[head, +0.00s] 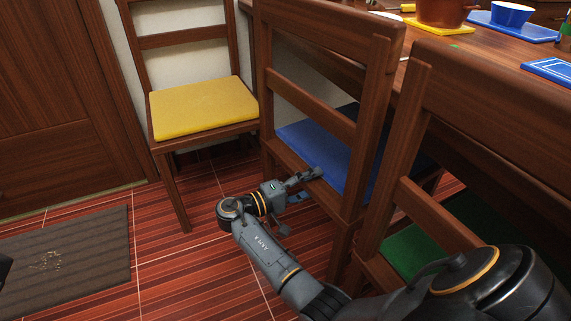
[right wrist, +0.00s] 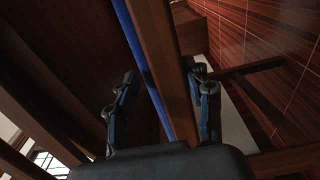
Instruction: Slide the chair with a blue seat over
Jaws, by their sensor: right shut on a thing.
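The chair with a blue seat (head: 313,151) stands in the middle of the head view, between a yellow-seated chair and a green-seated chair. Its tall wooden back faces me, and its blue seat pad shows through the back. My right gripper (head: 306,184) is at the seat-level rail below the blue pad, shut on the chair's wooden frame. In the right wrist view, the wooden rail (right wrist: 165,60) and a blue strip of the seat (right wrist: 143,62) run between the two fingers (right wrist: 165,105). My left gripper does not show clearly; only a dark sliver is at the left edge.
The yellow-seated chair (head: 203,107) stands behind, by the wall. A green-seated chair (head: 432,238) is close at the right. The wooden table (head: 478,58) holds a pot and a blue bowl. A grey mat (head: 70,250) lies left; the striped floor between is clear.

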